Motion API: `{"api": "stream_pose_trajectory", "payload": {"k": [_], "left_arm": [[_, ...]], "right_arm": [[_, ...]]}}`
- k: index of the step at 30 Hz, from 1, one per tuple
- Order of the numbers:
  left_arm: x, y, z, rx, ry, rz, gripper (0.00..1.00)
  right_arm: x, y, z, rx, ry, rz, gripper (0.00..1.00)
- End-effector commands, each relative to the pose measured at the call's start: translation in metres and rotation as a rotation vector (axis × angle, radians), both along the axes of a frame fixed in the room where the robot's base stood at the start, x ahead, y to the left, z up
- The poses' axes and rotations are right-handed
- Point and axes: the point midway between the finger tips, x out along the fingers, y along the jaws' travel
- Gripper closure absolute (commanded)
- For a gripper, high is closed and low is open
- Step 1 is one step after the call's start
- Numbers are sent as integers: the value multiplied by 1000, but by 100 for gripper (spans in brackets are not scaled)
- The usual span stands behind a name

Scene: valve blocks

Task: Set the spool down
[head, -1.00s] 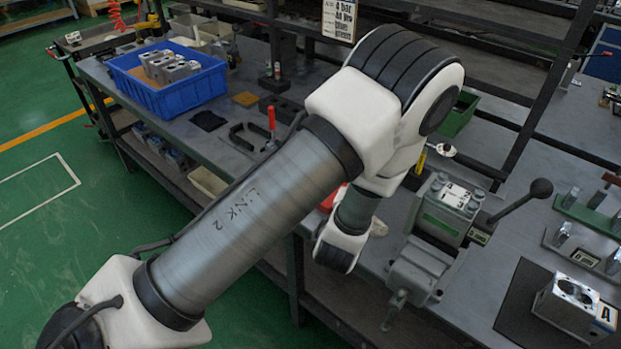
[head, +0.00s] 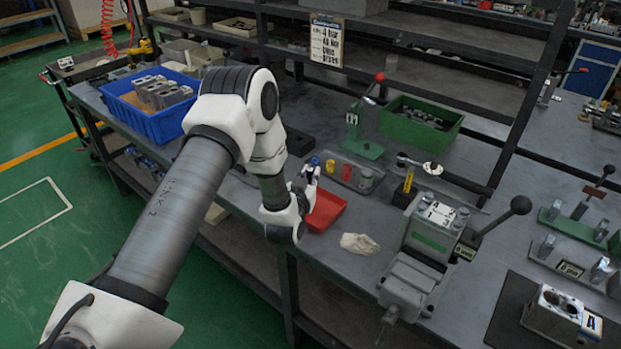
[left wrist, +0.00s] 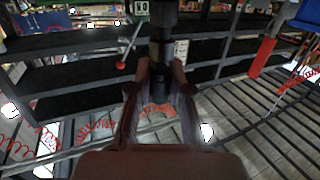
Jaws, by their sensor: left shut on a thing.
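My left gripper (head: 311,172) is at the back edge of the red tray (head: 326,211), beside a row of small coloured parts. In the left wrist view its two fingers (left wrist: 160,88) are closed around a dark, stepped cylinder, the spool (left wrist: 162,45), which extends away past the fingertips. In the head view the spool is too small, or too hidden by the gripper, to make out clearly. I cannot tell whether it touches anything. My right gripper is not in view.
A valve block (head: 438,222) sits on the grey vise (head: 412,285), with a pale cloth (head: 359,243) to its left. A blue crate (head: 158,122) is at left.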

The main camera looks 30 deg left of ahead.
Motion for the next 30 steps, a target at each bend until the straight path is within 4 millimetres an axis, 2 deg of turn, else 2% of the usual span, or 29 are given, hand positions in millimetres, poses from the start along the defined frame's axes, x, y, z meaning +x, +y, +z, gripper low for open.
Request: {"api": "stream_pose_trajectory", "payload": {"k": [1, 4, 14, 15, 16, 17, 24, 27, 30], "left_arm": [[-1, -1, -10, 2, 5, -2, 100], [0, -1, -21, 2, 2, -1, 100], [0, -1, -27, 0, 0, -1, 100], [-1, -1, -26, 0, 1, -1, 71], [-1, -1, -26, 0, 1, -1, 61], [-1, -1, -26, 0, 1, -1, 57], [-1, -2, -25, 0, 1, -1, 57], [-1, -2, -19, 0, 1, -1, 57], [-13, -6, -24, -1, 4, -1, 57]], "right_arm": [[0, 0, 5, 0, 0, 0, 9], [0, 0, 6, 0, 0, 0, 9], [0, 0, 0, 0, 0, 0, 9], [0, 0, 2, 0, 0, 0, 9], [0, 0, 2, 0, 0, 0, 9], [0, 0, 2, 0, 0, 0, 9], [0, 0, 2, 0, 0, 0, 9], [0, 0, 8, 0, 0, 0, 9], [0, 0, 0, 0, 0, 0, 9]]}}
